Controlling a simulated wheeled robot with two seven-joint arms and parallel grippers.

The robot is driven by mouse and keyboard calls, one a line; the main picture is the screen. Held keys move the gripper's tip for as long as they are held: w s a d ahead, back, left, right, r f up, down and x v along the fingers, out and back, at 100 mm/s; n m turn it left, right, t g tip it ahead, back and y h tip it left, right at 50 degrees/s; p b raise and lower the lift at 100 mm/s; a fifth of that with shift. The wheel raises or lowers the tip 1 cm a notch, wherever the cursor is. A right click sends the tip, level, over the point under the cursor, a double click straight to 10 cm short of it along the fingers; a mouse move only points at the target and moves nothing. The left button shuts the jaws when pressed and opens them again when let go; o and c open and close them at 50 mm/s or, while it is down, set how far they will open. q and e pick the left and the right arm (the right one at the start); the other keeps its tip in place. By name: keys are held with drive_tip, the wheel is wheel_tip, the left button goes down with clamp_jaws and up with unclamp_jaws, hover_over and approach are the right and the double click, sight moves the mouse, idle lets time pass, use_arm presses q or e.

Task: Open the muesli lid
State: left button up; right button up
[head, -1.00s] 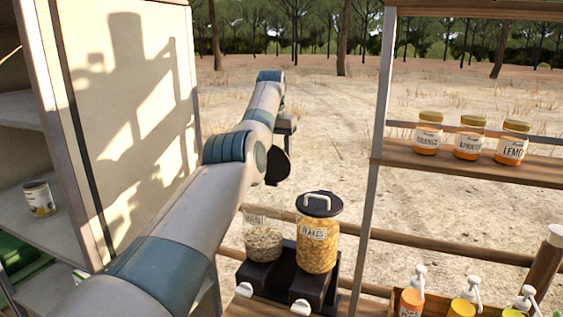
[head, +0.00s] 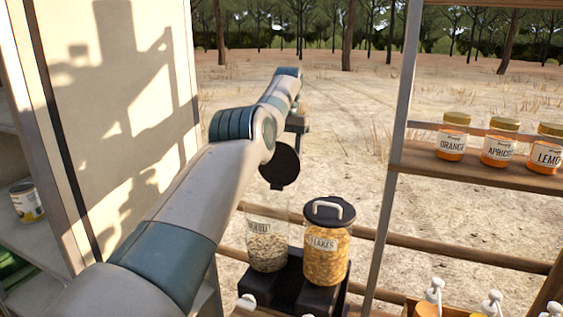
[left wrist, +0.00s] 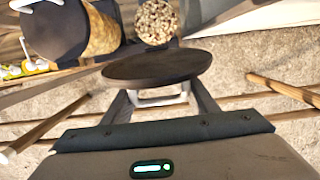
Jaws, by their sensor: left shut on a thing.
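The muesli jar (head: 267,245) stands on a black stand, part full of muesli. Its mouth is uncovered, and the muesli shows from above in the left wrist view (left wrist: 156,20). The dark round lid (head: 281,166) is off the jar, tilted in the air just above it in the head view. My left gripper (left wrist: 160,97) is shut on the lid's pale handle, with the lid's disc (left wrist: 155,68) beyond the fingers. In the head view my own arm mostly hides this gripper. My right gripper is not in view.
The flakes jar (head: 326,254), lidded with a white handle, stands close right of the muesli jar. A shelf with jam jars (head: 500,150) is at right, with pump bottles (head: 433,296) below. A cabinet panel (head: 130,120) is at left. Open ground lies beyond the rail.

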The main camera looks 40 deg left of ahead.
use_arm(q)
drive_tip(key=shift+d+f, duration=0.2)
drive_tip(key=shift+f, duration=0.25)
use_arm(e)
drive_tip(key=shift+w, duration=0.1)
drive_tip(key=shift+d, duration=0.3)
use_arm(q)
drive_tip(key=o, duration=1.2)
drive_tip(key=shift+w, duration=0.15)
drive_tip(key=shift+r, duration=0.15)
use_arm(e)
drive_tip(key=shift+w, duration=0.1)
use_arm(q)
drive_tip(key=shift+r, duration=0.1)
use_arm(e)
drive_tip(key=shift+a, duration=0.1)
